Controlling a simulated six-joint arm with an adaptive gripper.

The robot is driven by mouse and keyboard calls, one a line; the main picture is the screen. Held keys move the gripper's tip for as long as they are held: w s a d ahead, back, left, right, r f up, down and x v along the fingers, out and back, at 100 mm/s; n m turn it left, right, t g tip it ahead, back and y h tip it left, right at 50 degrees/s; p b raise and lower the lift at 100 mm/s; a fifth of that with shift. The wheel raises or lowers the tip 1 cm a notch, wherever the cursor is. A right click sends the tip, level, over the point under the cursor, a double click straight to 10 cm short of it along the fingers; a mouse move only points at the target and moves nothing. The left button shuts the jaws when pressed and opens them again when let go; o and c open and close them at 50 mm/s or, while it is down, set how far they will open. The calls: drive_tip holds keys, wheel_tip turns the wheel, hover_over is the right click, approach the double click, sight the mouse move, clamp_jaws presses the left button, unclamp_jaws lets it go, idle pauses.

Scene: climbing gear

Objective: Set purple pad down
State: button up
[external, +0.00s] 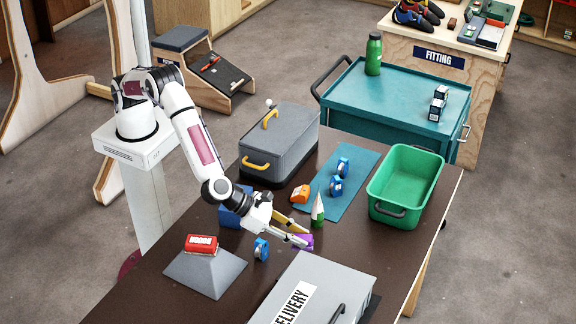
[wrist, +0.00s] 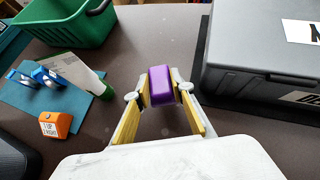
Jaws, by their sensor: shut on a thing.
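The purple pad (wrist: 161,86) is a small rounded block. In the wrist view it sits between the tips of my gripper (wrist: 160,90), which is shut on it. In the external view the purple pad (external: 304,240) shows at the end of my gripper (external: 300,238), close over the dark table, between the blue mat and the grey delivery box. I cannot tell whether the pad touches the table.
The grey delivery box (external: 318,287) stands close by at the front. A green and white cone-shaped item (external: 318,210) is just behind the pad. A green bin (external: 405,180) stands right.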

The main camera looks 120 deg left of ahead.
idle(0.3)
drive_tip(key=shift+f, duration=1.9)
drive_tip(key=shift+f, duration=0.1)
drive_tip(key=o, duration=1.1)
drive_tip(key=shift+s+d+r, duration=0.2)
drive_tip(key=shift+s+r, duration=0.15)
drive_tip(key=shift+r, duration=0.1)
drive_tip(key=shift+v, duration=5.5)
